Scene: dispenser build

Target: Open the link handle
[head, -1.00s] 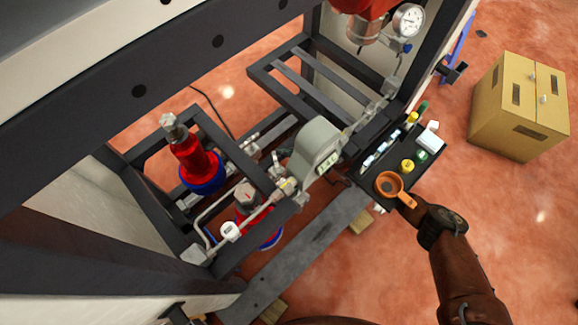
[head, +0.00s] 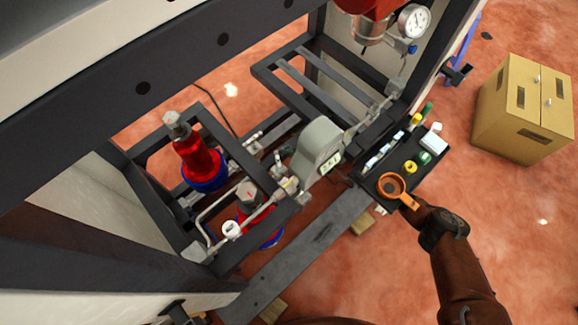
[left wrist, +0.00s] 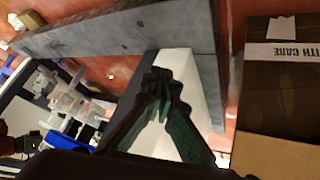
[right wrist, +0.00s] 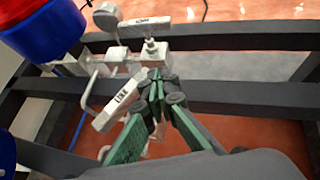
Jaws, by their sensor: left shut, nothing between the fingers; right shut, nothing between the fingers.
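The link handle (right wrist: 117,105) is a light grey bar marked "LINK" in the right wrist view. It slants on the pipework, left of my right gripper (right wrist: 158,82). That gripper is shut and empty, with its fingertips close to the handle; I cannot tell whether they touch. My left gripper (left wrist: 165,85) is shut and empty in front of a white panel and grey beam in the left wrist view.
A second labelled handle (right wrist: 145,25) sits above the link handle. Dark frame bars (right wrist: 220,95) cross behind my right gripper. A black tray (head: 438,150) with small items stands by the frame.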

